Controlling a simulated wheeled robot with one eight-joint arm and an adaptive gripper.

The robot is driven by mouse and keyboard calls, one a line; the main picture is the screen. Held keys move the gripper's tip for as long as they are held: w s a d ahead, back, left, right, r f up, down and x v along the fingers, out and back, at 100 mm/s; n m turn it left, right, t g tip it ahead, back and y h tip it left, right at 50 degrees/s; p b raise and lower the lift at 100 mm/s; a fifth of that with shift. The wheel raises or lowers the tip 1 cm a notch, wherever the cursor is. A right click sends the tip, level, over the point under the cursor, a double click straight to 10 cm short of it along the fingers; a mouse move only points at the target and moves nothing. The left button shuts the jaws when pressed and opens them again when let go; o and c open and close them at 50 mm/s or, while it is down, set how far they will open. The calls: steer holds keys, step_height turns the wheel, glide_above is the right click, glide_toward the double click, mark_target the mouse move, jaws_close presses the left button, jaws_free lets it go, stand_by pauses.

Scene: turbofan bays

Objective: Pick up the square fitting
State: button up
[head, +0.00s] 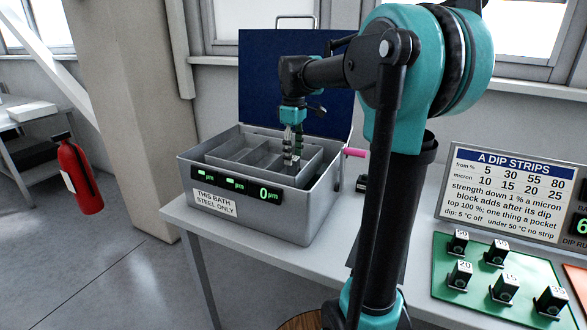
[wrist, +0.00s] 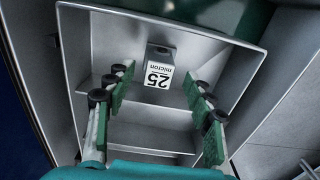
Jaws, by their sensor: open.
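A grey square-topped block (wrist: 160,62) with a white label reading "25 micron" sits in a compartment of the metal tray in the wrist view. It is the likeliest square fitting; no label names it so. My gripper (wrist: 157,92) is open, with its two green-padded fingers on either side of the block's line and nothing between them. In the head view my gripper (head: 292,160) points down inside the steel bath box (head: 245,220), over the inner tray (head: 225,152). The block is hidden in the head view.
The bath's blue lid (head: 265,75) stands open behind it. Its display reads 0 µm, and a label says "this bath steel only". A pink-handled item (head: 355,152) sticks out at its right. A green mat (head: 450,285) with several numbered blocks and a sign (head: 510,195) are at right.

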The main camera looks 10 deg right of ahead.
mark_target(293, 167)
steer(key=shift+f, duration=1.45)
steer(key=shift+c, duration=0.2)
jaws_close()
